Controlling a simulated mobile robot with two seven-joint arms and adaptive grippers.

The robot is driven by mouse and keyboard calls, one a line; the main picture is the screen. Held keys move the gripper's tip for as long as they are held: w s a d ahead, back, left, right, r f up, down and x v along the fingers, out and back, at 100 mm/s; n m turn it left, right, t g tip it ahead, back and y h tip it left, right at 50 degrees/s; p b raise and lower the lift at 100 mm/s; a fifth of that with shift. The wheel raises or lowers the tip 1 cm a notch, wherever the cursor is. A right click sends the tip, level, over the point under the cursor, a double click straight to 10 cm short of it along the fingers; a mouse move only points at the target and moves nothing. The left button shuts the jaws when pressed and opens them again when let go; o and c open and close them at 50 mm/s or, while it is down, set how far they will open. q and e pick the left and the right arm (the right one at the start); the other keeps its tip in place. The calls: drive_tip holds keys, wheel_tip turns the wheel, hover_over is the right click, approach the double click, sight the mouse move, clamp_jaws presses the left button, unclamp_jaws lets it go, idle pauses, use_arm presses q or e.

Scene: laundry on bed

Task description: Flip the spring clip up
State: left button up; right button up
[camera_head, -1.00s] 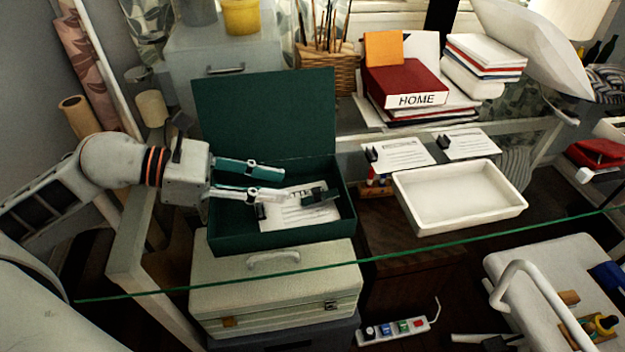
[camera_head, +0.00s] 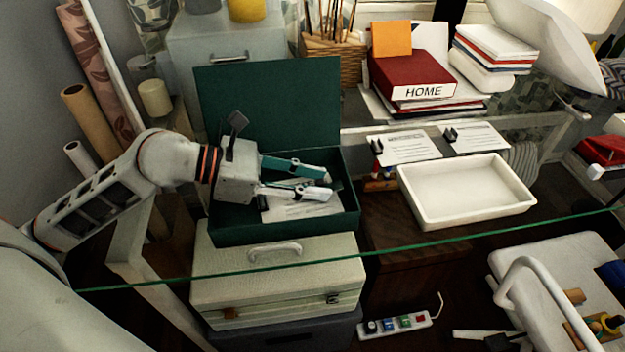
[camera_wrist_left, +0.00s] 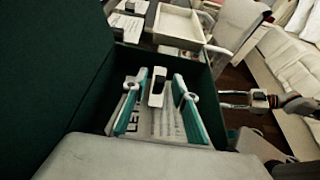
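In the head view the clip is mostly hidden by my left gripper (camera_head: 330,183), which reaches into the box from the left. It also shows in the left wrist view (camera_wrist_left: 163,82), its two teal-and-white fingers apart, one on each side of the clip, with gaps visible. My right gripper (camera_wrist_left: 225,99) appears small at the right of the wrist view, its fingers seemingly apart.
The box stands on a cream case (camera_head: 280,290), its lid (camera_head: 268,105) upright behind. A red HOME binder (camera_head: 412,75) and books stand behind. A green-edged glass pane (camera_head: 450,242) crosses in front.

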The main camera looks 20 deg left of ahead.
use_arm(q)
clamp_jaws()
